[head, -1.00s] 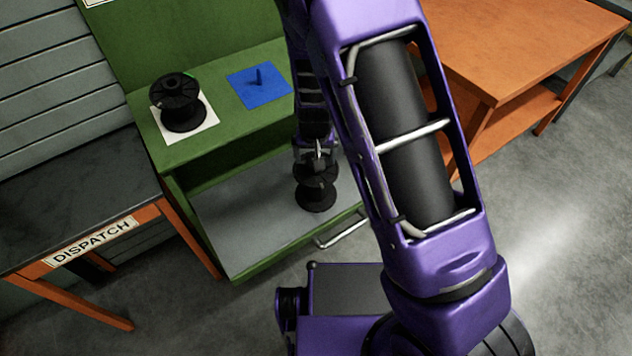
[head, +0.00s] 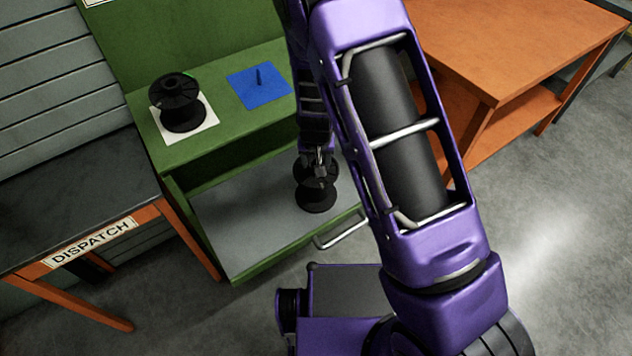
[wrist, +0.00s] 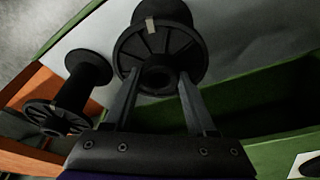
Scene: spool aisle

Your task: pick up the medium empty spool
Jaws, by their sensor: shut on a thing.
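The medium empty spool (head: 316,195) is black and stands upright on the grey floor of the open green drawer in the head view. In the wrist view the spool (wrist: 160,45) shows its round ribbed flange, with a small pale tag. My gripper (head: 318,168) is directly above it, pointing down. In the wrist view the two fingers of my gripper (wrist: 158,76) are on either side of the spool's raised hub, shut on it. I see no gap under the spool.
A smaller black spool (wrist: 75,95) stands beside it in the wrist view; my arm hides it in the head view. A larger black spool (head: 178,100) sits on a white pad on the green bench (head: 205,145). A blue pad with a peg (head: 258,85) is beside it.

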